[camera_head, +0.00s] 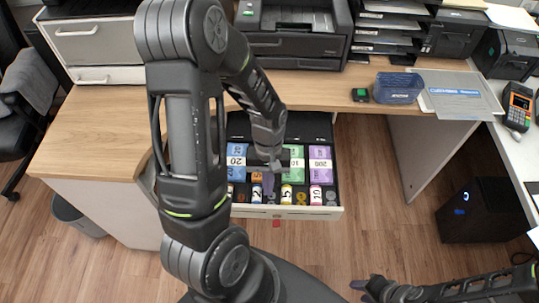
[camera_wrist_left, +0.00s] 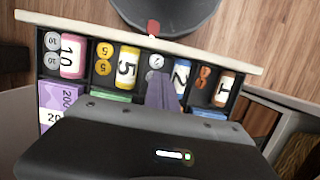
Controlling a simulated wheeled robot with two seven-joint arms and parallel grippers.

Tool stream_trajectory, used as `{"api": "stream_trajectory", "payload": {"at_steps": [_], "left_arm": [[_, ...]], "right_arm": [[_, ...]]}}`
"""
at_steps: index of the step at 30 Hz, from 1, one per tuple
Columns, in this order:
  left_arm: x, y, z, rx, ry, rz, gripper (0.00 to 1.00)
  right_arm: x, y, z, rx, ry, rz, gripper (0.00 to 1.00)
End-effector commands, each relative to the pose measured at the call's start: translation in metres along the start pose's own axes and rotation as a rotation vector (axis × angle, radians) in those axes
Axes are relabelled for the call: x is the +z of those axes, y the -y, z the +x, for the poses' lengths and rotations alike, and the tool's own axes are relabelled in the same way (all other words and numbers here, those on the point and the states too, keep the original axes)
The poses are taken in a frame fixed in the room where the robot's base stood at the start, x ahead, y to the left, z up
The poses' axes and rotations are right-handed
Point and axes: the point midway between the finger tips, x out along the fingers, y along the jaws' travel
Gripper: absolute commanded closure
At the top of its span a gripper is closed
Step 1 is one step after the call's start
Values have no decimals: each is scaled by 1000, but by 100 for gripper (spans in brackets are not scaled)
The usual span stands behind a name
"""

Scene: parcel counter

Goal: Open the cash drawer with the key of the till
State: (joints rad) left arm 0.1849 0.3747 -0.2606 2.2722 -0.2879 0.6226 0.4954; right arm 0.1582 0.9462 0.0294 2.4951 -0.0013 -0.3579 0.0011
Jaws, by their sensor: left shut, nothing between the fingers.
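The cash drawer (camera_head: 300,212) is pulled out below the wooden counter, with its inside in plain view. It holds banknote bundles at the back and coins and coin rolls in front compartments. The drawer's pale front edge (camera_wrist_left: 215,54) also shows in the left wrist view. A small red piece, seemingly the key (camera_wrist_left: 153,27), sticks out of the drawer front; it shows small in the head view (camera_head: 276,222). My left gripper (camera_head: 268,183) is shut and empty over the coin compartments, its fingers (camera_wrist_left: 163,92) apart from the key. My right gripper (camera_head: 362,289) is at the lower edge, far from the drawer.
A card terminal (camera_head: 518,106) is at the right. A black box (camera_head: 482,210) and a bin (camera_head: 75,215) stand on the floor. Floor right of the drawer is clear.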

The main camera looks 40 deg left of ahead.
Motion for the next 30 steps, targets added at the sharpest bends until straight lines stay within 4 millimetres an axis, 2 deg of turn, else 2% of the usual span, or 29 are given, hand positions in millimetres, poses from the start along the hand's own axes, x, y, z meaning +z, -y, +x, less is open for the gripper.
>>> {"api": "stream_trajectory", "payload": {"at_steps": [4,8,15,19,23,30], "left_arm": [[-1,0,-3,1,-2,0,100],[-1,0,-16,1,-4,0,100],[-1,-1,-55,2,-5,0,100],[0,0,-71,1,-2,0,100],[0,0,-78,0,-1,0,100],[0,0,-78,0,0,0,100]], "right_arm": [[0,0,0,0,0,0,64],[0,0,-1,0,1,0,64],[0,1,-4,0,1,0,64],[0,2,-4,0,1,0,64],[0,2,-5,0,1,0,64],[0,2,-5,0,1,0,64]]}}
